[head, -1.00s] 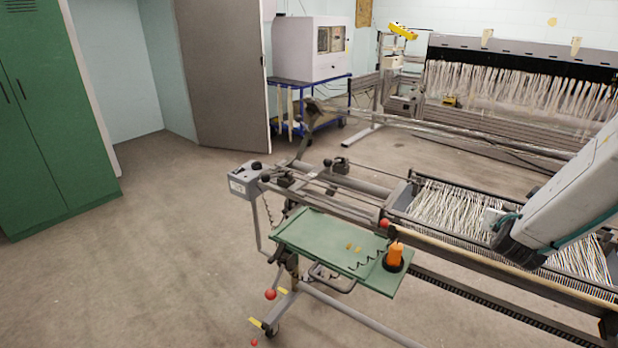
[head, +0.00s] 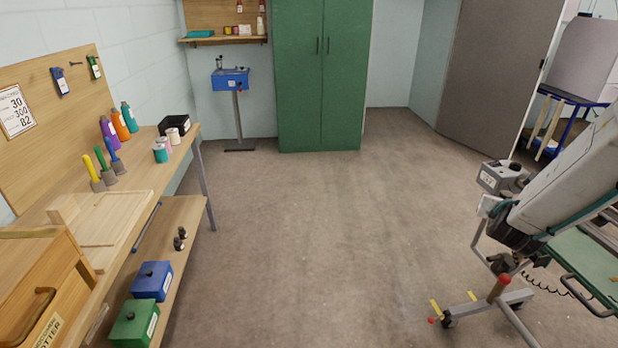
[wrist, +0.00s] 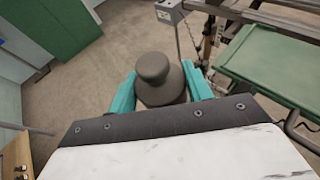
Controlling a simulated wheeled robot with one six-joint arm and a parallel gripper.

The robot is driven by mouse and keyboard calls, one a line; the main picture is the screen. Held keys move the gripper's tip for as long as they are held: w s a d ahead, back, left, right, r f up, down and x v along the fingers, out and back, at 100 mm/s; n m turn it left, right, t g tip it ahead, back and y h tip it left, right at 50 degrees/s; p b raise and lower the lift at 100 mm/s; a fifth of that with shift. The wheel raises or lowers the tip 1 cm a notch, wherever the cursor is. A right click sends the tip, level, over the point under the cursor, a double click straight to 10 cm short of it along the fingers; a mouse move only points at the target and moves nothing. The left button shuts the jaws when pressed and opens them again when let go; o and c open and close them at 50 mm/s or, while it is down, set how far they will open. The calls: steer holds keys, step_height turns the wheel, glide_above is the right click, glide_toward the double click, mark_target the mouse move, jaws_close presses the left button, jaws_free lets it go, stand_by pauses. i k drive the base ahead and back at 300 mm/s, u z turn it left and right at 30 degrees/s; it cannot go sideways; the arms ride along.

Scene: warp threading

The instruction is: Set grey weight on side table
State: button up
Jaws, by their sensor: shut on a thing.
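My gripper (wrist: 160,88) is shut on the grey weight (wrist: 155,70), a dark, squat, rounded piece with a knob on top, held between the teal fingers in the wrist view. In the head view my gripper (head: 506,252) is at the right, in front of the loom's control box, with the weight (head: 502,264) small and dark beneath it. A wooden table (head: 165,172) runs along the left wall, well apart from the gripper. I cannot tell for certain whether this is the side table.
Cones, bottles and a black box (head: 174,125) stand on the wooden table. Its lower shelf (head: 190,215) holds blue and green boxes. A green tray (wrist: 270,65) and the loom's control box (wrist: 170,12) are close by. The middle floor (head: 320,230) is clear.

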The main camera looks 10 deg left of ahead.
mark_target(118, 203)
steer(key=u, duration=0.7)
steer(key=i, duration=3.4)
steer(key=u, duration=2.05)
